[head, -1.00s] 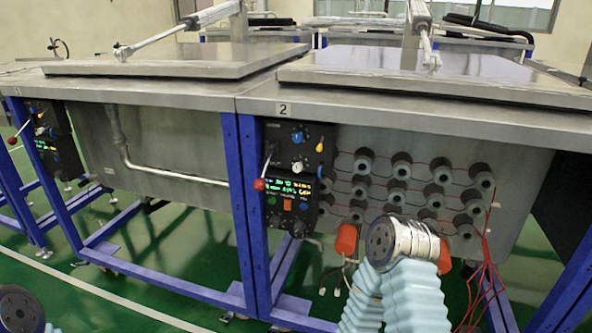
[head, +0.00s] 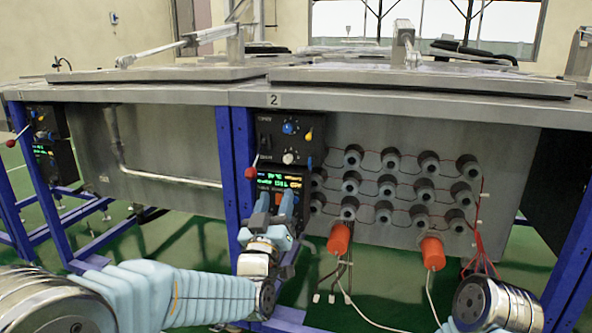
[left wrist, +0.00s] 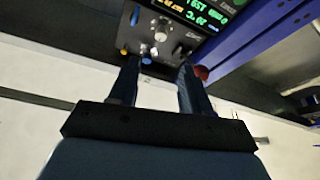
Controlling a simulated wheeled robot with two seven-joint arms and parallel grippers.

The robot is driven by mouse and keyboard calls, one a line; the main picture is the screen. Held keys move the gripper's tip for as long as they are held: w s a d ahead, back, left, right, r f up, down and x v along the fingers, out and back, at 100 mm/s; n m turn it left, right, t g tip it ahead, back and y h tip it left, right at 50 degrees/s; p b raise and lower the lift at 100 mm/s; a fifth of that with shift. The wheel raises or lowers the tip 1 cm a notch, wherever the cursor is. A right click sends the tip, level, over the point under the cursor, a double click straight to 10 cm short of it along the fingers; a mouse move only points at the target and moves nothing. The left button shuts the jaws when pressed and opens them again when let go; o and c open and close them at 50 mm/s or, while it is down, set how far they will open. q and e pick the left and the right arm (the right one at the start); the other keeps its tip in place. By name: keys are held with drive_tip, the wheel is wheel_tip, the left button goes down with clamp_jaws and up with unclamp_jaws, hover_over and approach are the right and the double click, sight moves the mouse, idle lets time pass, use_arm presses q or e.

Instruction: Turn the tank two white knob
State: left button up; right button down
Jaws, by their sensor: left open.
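The white knob (head: 288,158) sits on the upper black control box (head: 270,141) of tank two, below a blue knob (head: 288,128). My left gripper (head: 275,200) is open and empty, below the white knob and in front of the lower display box. In the left wrist view the panel appears upside down. There the white knob (left wrist: 160,31) lies beyond the open fingers (left wrist: 159,66), apart from them, and the blue knob (left wrist: 146,58) shows near the left fingertip. My right gripper is not in view; only part of the right arm shows at lower right.
A red-ball lever (head: 251,172) juts out left of the boxes, and a yellow knob (head: 309,135) is right of the blue one. A blue frame post (head: 243,150) stands left. Orange plugs (head: 339,239) and cables hang at right. Metal lids lie on the tanks.

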sight(287, 160)
use_arm(q)
drive_tip(key=p+x, duration=0.1)
drive_tip(key=x, duration=1.1)
drive_tip(key=shift+w+f+p, duration=0.1)
drive_tip(key=shift+p, duration=0.2)
clamp_jaws()
